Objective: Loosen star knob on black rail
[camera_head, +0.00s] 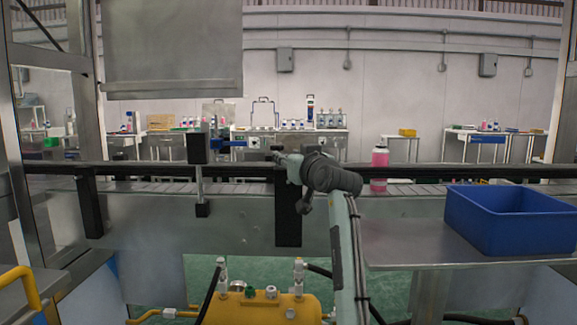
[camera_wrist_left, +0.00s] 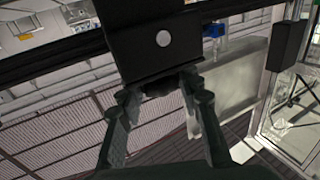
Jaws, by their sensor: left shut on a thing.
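My left gripper (camera_head: 280,156) is at the black rail (camera_head: 130,169) above the conveyor, seen small and partly edge-on in the head view. In the left wrist view my left gripper (camera_wrist_left: 157,86) has its two fingers on either side of a dark knob (camera_wrist_left: 159,88). It is shut on this knob, whose star shape is too dark to make out. The knob sits at the lower edge of a black block (camera_wrist_left: 150,45) with a pale round spot. In the head view a black bracket (camera_head: 288,220) hangs below the rail near the gripper. My right gripper is not in view.
A pink bottle (camera_head: 379,170) stands on the conveyor (camera_head: 420,189) just right of my wrist. A blue bin (camera_head: 512,230) sits on a steel shelf (camera_head: 410,250) at the right. A black-blocked post (camera_head: 198,165) stands left of the gripper. Yellow equipment (camera_head: 262,308) is below.

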